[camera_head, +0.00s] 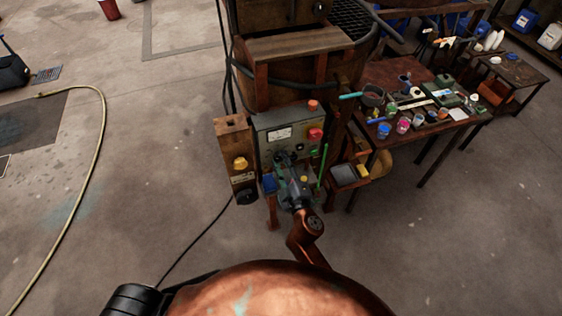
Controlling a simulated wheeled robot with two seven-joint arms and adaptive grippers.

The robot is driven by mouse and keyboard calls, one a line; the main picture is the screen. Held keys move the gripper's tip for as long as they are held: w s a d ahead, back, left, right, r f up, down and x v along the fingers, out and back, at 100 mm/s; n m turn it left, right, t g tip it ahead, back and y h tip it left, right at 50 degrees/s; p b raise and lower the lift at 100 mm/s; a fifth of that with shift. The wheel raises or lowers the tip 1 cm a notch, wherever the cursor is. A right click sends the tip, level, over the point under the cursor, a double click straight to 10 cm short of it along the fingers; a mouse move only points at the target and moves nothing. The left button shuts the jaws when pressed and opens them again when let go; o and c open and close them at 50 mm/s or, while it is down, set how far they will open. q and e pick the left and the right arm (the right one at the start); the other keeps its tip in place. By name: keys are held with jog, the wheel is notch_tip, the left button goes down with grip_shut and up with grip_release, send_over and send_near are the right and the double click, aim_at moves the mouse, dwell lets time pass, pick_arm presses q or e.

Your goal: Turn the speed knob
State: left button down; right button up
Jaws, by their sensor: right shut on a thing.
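A grey control box (262,129) stands at the front of the wooden vat stand. It has a white dial gauge (280,133), a red knob or button (315,134) and an orange lamp (313,105). My right gripper (286,161) reaches up from below to the lower front of this box. It is shut on a small part there, seemingly the speed knob, which the fingers hide. The knob's pointer and marks cannot be made out. My left gripper is out of view.
A wooden post left of the box bears a yellow button (240,163) and a dark round fitting (246,197). A cluttered table (440,128) with paint pots stands at right. A hose (101,130) lies on the open floor at left.

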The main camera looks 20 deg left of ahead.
dwell(0.4)
jog(key=o, duration=1.1)
jog(key=shift+o, duration=0.2)
jog(key=shift+s, duration=0.1)
jog(key=v, duration=1.2)
